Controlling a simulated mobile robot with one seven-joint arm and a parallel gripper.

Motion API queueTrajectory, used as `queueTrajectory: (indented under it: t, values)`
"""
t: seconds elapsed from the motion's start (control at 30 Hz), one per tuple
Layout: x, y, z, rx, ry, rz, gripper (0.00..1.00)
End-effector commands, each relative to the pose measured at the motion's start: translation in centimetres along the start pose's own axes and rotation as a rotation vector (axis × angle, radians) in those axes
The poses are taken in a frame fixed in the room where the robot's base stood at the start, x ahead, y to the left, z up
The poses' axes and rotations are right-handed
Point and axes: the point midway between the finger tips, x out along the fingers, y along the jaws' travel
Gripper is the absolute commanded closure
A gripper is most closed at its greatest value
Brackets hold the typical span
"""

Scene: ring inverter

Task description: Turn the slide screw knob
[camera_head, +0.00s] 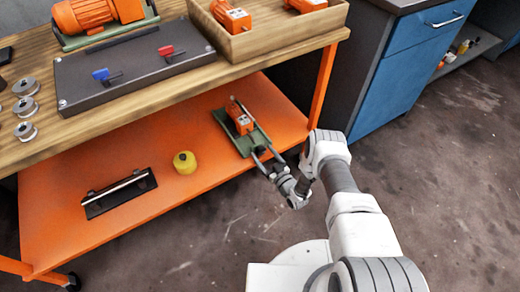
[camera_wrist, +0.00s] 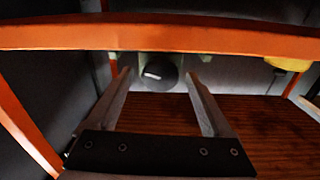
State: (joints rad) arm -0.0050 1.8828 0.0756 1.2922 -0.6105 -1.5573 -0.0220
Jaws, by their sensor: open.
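A slide unit with a green base (camera_head: 258,137) and an orange block (camera_head: 240,119) on it rests on the lower orange shelf. Its round dark knob (camera_wrist: 158,76) faces the camera in the wrist view, which looks upside down. My gripper (camera_head: 265,152) is at the near end of the slide unit, over the shelf's front edge. Its open fingers (camera_wrist: 158,72) lie to either side of the knob in the wrist view. I cannot tell whether they touch it. In the head view the knob is not clear behind the fingers.
The shelf (camera_head: 90,235) also holds a yellow round object (camera_head: 185,162) and a black holder with a rod (camera_head: 120,193). The wooden tabletop (camera_head: 150,110) is above the shelf. An orange table leg (camera_head: 323,85) stands right of my gripper. A blue cabinet (camera_head: 395,90) is farther right.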

Motion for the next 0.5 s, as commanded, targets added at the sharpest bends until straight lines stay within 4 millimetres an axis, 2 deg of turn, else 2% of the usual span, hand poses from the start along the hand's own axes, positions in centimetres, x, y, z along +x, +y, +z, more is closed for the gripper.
queueTrajectory:
  t: [0.4, 0.43, 0.5]
  values:
    - [-0.13, 0.0, -0.01, 0.0, 0.0, 0.0, 0.15]
    - [-0.13, 0.0, -0.01, 0.0, 0.0, 0.0, 0.17]
    - [-0.13, 0.0, -0.01, 0.0, 0.0, 0.0, 0.3]
